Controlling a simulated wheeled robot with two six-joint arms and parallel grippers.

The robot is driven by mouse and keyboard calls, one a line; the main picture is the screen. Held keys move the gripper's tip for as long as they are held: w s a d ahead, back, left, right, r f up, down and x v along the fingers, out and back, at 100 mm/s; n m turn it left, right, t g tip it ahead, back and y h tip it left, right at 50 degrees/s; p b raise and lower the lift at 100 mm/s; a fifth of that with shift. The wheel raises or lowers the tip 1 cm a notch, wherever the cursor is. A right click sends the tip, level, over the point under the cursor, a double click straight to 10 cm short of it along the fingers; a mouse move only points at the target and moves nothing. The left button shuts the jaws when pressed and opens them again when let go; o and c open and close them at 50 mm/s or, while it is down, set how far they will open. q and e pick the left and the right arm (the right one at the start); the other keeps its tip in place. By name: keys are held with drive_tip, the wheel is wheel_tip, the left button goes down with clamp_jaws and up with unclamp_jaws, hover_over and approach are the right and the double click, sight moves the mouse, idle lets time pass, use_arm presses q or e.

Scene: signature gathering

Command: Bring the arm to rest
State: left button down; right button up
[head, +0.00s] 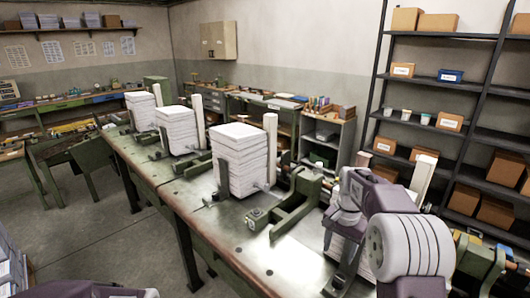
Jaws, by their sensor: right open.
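My right gripper (341,240) is at the lower right, on the purple and white right arm. It is open, and its fingers stand by a stack of white sheets (349,250) that the arm largely hides. I cannot tell whether they touch the stack. Part of my purple left arm shows at the bottom left edge; its gripper is out of view.
A long metal bench (228,222) runs from the front right to the back left. It bears more white paper stacks (240,160) by upright posts, and a green clamp fixture (290,207). Dark shelving (378,75) with boxes stands right.

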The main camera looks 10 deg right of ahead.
drive_tip(key=s+a+f+n, duration=0.1)
drive_tip(key=s+a+n, duration=0.2)
drive_tip(key=s+a, duration=0.6)
drive_tip(key=s+f+n, duration=0.6)
drive_tip(key=s+f, duration=0.2)
drive_tip(key=s, duration=0.2)
drive_tip(key=shift+s+t, duration=0.3)
drive_tip(key=shift+s, duration=0.05)
drive_tip(key=shift+a+r, duration=0.1)
drive_tip(key=shift+a, duration=0.05)
